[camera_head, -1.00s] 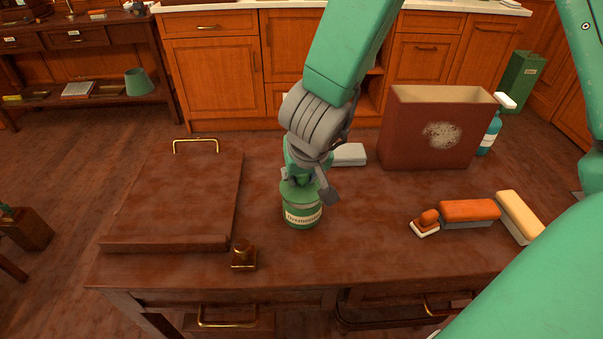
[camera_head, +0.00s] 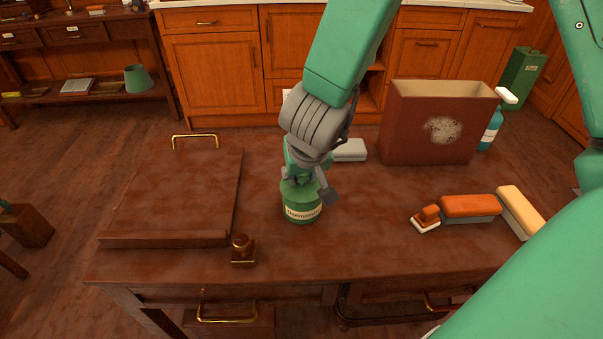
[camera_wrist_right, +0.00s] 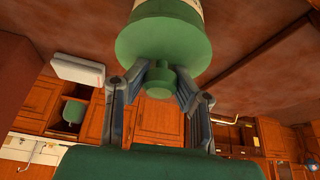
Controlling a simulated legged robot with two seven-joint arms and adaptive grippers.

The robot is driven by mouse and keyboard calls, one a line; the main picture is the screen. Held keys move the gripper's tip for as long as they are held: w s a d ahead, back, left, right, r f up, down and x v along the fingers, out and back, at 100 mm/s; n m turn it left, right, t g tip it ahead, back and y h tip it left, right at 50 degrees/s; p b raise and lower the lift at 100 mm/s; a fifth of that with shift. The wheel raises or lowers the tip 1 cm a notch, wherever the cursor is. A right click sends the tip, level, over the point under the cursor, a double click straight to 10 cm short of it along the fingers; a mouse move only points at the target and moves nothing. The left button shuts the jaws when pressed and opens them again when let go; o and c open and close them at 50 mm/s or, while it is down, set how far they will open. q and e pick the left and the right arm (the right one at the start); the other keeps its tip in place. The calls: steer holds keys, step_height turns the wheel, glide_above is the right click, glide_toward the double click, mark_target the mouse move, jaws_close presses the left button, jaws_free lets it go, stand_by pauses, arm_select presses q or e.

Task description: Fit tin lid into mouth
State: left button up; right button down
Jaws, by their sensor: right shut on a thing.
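A green tin (camera_head: 302,212) with a pale label stands upright on the brown desk, near the middle in the head view. My right gripper (camera_head: 308,178) is directly above it, pointing down. In the right wrist view, my right gripper (camera_wrist_right: 168,90) is shut on the knob of a round green lid (camera_wrist_right: 160,45). The tin's body and label edge (camera_wrist_right: 192,3) show just beyond the lid. The lid is at the tin's mouth; I cannot tell whether it is fully seated. My left gripper is not in view.
A sloped brown board (camera_head: 175,195) and a brass-topped stamp (camera_head: 242,250) are left on the desk (camera_head: 350,250). A brown box (camera_head: 430,130), a spray bottle (camera_head: 492,130), brushes (camera_head: 470,208) and a pale block (camera_head: 350,150) are right and behind. The front middle is clear.

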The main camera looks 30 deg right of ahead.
steer(key=shift+f, duration=0.25)
steer(key=c, duration=1.3)
jaws_free()
steer(key=v, duration=1.1)
steer(key=shift+s+r, duration=0.2)
steer(key=shift+r, duration=0.15)
